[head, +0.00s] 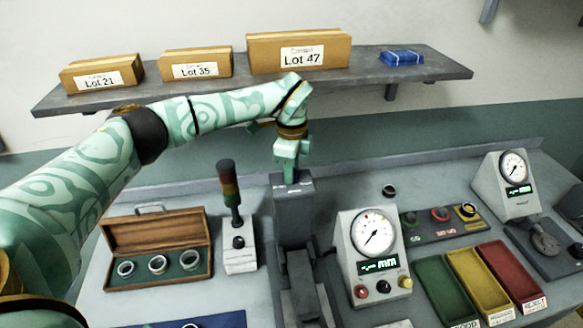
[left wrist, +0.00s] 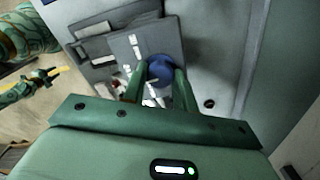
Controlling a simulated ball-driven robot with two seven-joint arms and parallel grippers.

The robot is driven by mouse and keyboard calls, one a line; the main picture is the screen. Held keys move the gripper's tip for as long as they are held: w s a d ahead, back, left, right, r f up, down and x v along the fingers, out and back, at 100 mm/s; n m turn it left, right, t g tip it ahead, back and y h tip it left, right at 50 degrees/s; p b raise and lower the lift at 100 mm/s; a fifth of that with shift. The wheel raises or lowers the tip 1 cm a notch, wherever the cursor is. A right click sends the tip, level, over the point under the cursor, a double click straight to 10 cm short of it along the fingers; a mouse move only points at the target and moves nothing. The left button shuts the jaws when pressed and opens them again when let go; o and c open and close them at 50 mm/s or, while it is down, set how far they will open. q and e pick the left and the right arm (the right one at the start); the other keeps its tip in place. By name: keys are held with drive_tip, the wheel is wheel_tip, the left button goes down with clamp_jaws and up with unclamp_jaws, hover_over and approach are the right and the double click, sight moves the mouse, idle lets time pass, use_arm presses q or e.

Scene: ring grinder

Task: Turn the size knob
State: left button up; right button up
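My left gripper (head: 290,172) points down over the top of the grey grinder column (head: 293,208) in the middle of the bench. In the left wrist view a round blue knob (left wrist: 160,70) sits on the grey machine head. The two green fingers (left wrist: 160,88) of my left gripper stand on either side of this knob, close to its edges. I cannot tell whether they press on it. In the head view the knob is hidden by the gripper.
A signal light (head: 232,195) stands left of the grinder, beside an open wooden ring case (head: 158,240). A dial gauge (head: 375,240) stands to the right, near green, yellow and red trays (head: 480,280). A shelf (head: 440,72) with boxes runs behind my left arm.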

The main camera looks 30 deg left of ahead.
use_arm(q)
drive_tip(key=shift+r+m+p, duration=0.15)
drive_tip(key=shift+m+p, duration=0.5)
drive_tip(key=shift+m, duration=0.45)
drive_tip(key=m+p, duration=0.1)
drive_tip(key=m, duration=0.2)
drive_tip(key=shift+p, duration=0.3)
drive_tip(key=m+p, duration=0.1)
drive_tip(key=m, duration=0.2)
drive_tip(key=shift+m, duration=0.4)
drive_tip(key=shift+m+p, duration=0.5)
drive_tip(key=shift+m, duration=1)
drive_tip(key=shift+w, duration=0.1)
drive_tip(key=o, duration=1)
